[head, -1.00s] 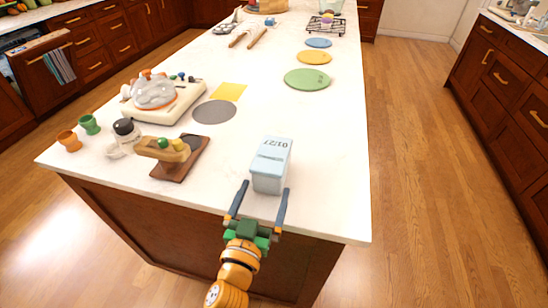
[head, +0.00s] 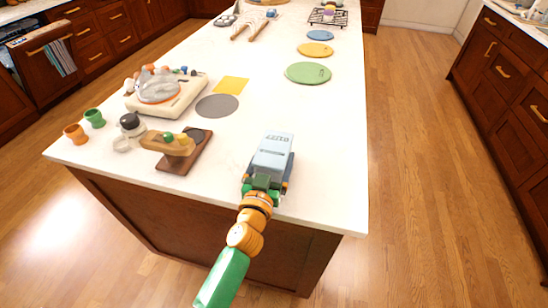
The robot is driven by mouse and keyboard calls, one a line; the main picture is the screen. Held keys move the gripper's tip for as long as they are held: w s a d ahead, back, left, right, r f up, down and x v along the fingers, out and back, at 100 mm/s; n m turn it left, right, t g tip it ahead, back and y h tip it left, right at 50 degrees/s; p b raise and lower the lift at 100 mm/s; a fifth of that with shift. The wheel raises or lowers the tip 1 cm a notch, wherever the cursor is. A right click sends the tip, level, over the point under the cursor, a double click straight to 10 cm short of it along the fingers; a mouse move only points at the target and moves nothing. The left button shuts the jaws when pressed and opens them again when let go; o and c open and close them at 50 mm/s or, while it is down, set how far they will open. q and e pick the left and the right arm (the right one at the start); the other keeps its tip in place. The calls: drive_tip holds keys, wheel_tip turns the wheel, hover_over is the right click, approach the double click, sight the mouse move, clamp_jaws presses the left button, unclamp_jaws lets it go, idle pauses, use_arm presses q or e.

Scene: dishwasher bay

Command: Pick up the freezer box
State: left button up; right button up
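The freezer box (head: 273,153) is a pale blue box with a printed label on its lid. It stands upright near the front edge of the white island counter, right of centre. My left gripper (head: 269,178) is at its near side, with one finger along each side of the box. The gripper's body covers the lower front of the box, and I cannot tell whether the fingers press on it. My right gripper is not in view.
Left of the box is a brown wooden stand (head: 185,153). Egg cups (head: 76,134), a jar (head: 131,124) and a white tray (head: 166,97) lie further left. A green disc (head: 308,73) lies behind. The counter right of the box is clear.

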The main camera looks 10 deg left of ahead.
use_arm(q)
clamp_jaws()
drive_tip(key=shift+r, duration=0.1)
